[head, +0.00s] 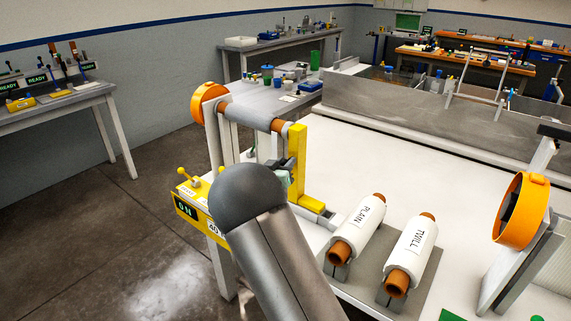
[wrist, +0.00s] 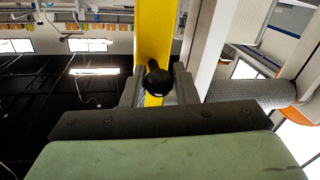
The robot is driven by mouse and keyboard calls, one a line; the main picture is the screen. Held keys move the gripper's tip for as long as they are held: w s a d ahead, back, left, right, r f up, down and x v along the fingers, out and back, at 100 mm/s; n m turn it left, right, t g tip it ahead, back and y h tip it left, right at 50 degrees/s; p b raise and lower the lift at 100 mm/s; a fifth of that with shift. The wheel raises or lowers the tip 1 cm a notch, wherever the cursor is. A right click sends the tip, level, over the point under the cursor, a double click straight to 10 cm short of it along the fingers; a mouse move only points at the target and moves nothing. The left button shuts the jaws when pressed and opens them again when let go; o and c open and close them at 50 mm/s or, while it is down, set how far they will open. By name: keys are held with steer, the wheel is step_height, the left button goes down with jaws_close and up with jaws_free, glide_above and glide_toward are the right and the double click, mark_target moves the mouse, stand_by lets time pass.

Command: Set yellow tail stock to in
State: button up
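The yellow tail stock (head: 298,160) is an upright yellow post with a foot, at the right end of a grey roll (head: 252,116). In the wrist view its yellow post (wrist: 154,35) rises behind a black ball knob (wrist: 157,82) on a short stem. My gripper (wrist: 158,88) has one finger on each side of the knob, with no clear gap, so it looks shut on it. In the head view my gripper (head: 291,168) is at the tail stock's post, partly hidden by my arm. The knob cannot be made out there.
An orange wheel (head: 208,98) is at the roll's left end. A yellow box (head: 190,207) with a display and levers is left of my arm. Rolls marked PLAIN (head: 358,228) and TWILL (head: 411,253) lie to the right. The white table (head: 400,170) behind them is clear.

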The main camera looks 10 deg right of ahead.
steer(key=shift+o, duration=1.4)
steer(key=shift+w+a, duration=0.2)
steer(key=shift+a, duration=0.1)
steer(key=shift+s+d, duration=0.1)
steer(key=b+v, duration=0.2)
steer(key=v, duration=1.5)
steer(key=shift+s, duration=0.15)
steer(key=shift+r, duration=0.1)
steer(key=s+d+n+g+y+p, duration=0.1)
steer(key=s+d+g+y, duration=0.2)
steer(key=s, duration=0.8)
steer(key=s+d+f+n+g+y, duration=0.1)
steer(key=s+d+n+g+y, duration=0.1)
steer(key=s+g, duration=0.4)
steer(key=s+d+f+n+g+y+p, duration=0.1)
steer(key=s+d+g+y, duration=0.4)
steer(key=s, duration=1.2)
steer(key=shift+n+y+p, duration=0.3)
steer(key=shift+n+y, duration=0.1)
steer(key=shift+n, duration=0.3)
